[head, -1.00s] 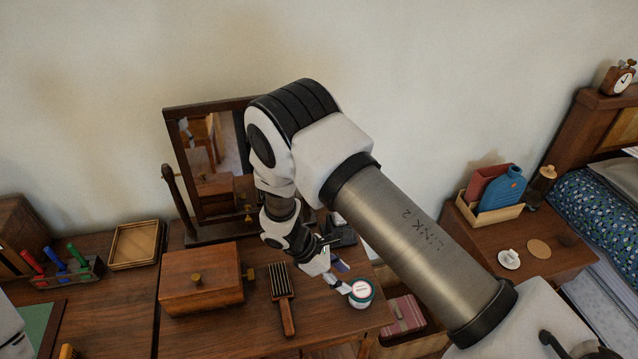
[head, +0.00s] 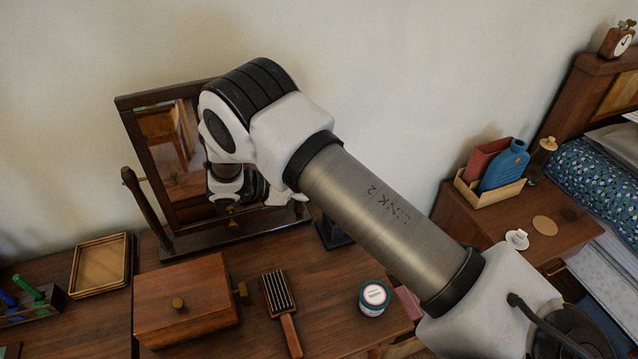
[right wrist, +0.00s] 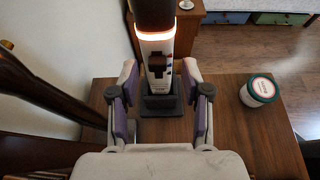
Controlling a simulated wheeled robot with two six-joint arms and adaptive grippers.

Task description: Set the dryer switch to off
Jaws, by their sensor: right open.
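The dryer (right wrist: 156,42) shows in the right wrist view. Its white handle stands upright in a dark stand (right wrist: 161,106), with a glowing orange ring near a dark upper part. A dark switch (right wrist: 157,66) sits on the handle face toward the camera. My right gripper (right wrist: 159,84) is open, its purple-padded fingers on either side of the handle in the picture. I cannot tell if they touch it. In the head view my right arm hides the dryer and this gripper; only part of the stand (head: 334,233) shows. My left gripper is not in view.
A tilting mirror (head: 170,160) stands behind. A wooden box (head: 186,300), brush (head: 280,305) and tray (head: 101,265) occupy the table.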

